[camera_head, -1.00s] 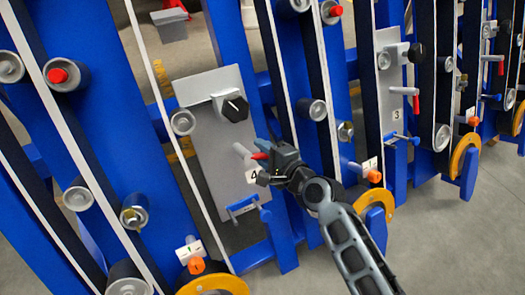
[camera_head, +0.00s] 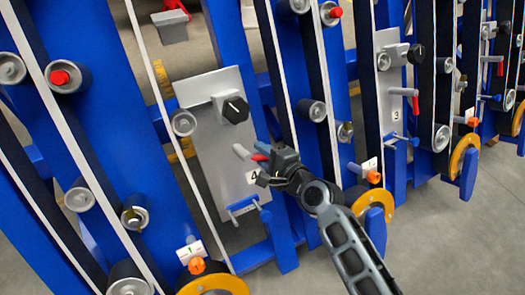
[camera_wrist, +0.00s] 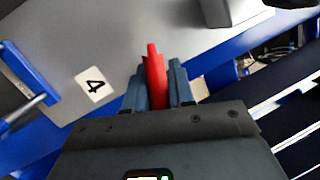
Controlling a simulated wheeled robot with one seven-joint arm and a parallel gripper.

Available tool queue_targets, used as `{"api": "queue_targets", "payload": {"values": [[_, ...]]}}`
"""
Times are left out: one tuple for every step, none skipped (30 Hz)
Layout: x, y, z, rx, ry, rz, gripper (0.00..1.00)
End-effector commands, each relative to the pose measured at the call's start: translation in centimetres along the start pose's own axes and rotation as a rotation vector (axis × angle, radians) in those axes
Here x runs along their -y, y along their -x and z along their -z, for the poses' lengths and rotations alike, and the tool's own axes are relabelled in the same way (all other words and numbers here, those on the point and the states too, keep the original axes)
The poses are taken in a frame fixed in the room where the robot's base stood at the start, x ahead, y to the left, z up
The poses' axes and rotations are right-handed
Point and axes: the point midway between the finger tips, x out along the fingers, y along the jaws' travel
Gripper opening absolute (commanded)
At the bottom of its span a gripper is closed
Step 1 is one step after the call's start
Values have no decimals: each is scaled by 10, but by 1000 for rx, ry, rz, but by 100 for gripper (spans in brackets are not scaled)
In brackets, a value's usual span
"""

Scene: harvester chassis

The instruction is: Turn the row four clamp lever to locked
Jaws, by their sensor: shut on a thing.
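The row four panel (camera_head: 205,130) is a grey plate bearing a "4" label (camera_head: 252,176), which also shows in the wrist view (camera_wrist: 93,84). The red clamp lever (camera_head: 260,157) sticks out from the grey pivot (camera_head: 241,151) on this plate. In the wrist view the red lever (camera_wrist: 155,75) stands between the two fingers of my gripper (camera_wrist: 157,88). My gripper (camera_head: 267,166) is shut on the lever, at the right edge of the plate. The lever's lower part is hidden by my gripper.
A black knob (camera_head: 235,110) sits above the lever. A blue handle (camera_head: 243,207) is below it. The row three panel (camera_head: 392,90) with its own red lever (camera_head: 416,105) stands to the right. Blue frame posts and belts stand close on both sides.

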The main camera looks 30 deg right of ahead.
Motion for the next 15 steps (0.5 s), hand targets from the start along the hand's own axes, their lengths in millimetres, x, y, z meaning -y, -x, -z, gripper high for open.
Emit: {"api": "queue_targets", "payload": {"values": [[0,1,0,-5,-21,2,0],[0,1,0,-8,-35,6,0],[-1,1,-1,-12,-58,12,0],[-2,2,-1,-16,-78,16,0],[-3,2,-1,-20,-97,20,0],[-4,2,-1,-26,-127,28,0],[-4,2,-1,-31,-151,34,0],[-6,2,-1,-37,-175,39,0],[-6,2,0,-44,-209,49,0],[-7,2,0,-49,-235,55,0],[-9,2,0,-55,-262,61,0],[-10,2,0,-62,-299,71,0],[-11,2,0,-68,-326,77,0],[-12,2,0,-74,-353,84,0],[-13,2,0,-82,-390,94,0]]}}
